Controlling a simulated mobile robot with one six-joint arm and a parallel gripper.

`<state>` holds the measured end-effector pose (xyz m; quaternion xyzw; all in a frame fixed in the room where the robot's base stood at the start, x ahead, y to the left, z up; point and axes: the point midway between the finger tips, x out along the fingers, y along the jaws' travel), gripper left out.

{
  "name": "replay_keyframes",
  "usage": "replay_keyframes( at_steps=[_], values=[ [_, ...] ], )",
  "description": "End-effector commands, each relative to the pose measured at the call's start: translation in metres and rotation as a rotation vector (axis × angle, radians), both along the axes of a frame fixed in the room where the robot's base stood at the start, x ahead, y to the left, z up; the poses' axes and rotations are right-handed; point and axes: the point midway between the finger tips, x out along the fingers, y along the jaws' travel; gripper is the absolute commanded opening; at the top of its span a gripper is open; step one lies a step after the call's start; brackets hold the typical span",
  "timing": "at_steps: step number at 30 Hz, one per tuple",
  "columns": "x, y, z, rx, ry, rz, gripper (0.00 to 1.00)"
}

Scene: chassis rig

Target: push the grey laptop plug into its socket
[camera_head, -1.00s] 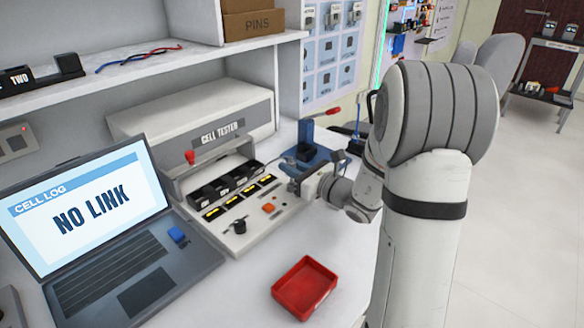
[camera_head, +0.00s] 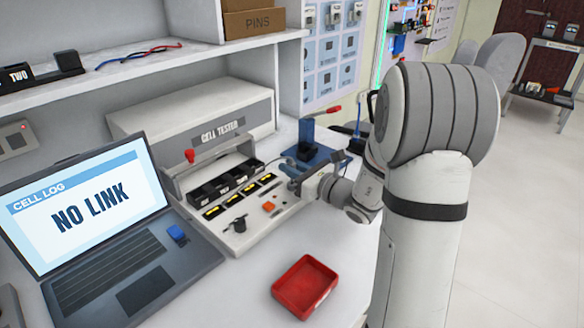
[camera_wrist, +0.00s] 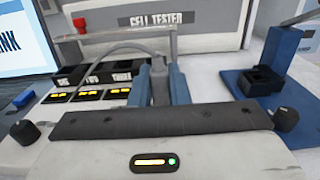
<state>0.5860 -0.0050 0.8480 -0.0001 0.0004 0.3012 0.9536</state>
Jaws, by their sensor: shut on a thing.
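My gripper (camera_wrist: 160,92) is shut on the grey plug (camera_wrist: 159,86), which sits between its two blue fingers in the wrist view. A grey cable (camera_wrist: 108,48) arcs from the plug to the left. In the head view my gripper (camera_head: 298,184) is at the right end of the cell tester's front panel, and the plug cannot be made out there. The plug's socket cannot be made out, and whether the plug touches anything ahead is unclear. The laptop (camera_head: 130,272) stands open at left, its screen reading "NO LINK".
The cell tester (camera_head: 195,120) has several black cell bays (camera_head: 222,187) and a metal handle bar. A blue stand (camera_wrist: 262,88) is right of my gripper. A red tray (camera_head: 305,286) lies at the front. A blue piece (camera_head: 177,234) is on the laptop's right edge.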

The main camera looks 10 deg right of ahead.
Motion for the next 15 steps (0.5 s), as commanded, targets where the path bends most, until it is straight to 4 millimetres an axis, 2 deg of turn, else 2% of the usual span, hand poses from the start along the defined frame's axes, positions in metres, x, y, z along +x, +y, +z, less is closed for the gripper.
replay_keyframes(
  at_steps=[15],
  values=[
    [0.0,0.0,-0.014,0.0,0.0,0.0,0.0]
  ],
)
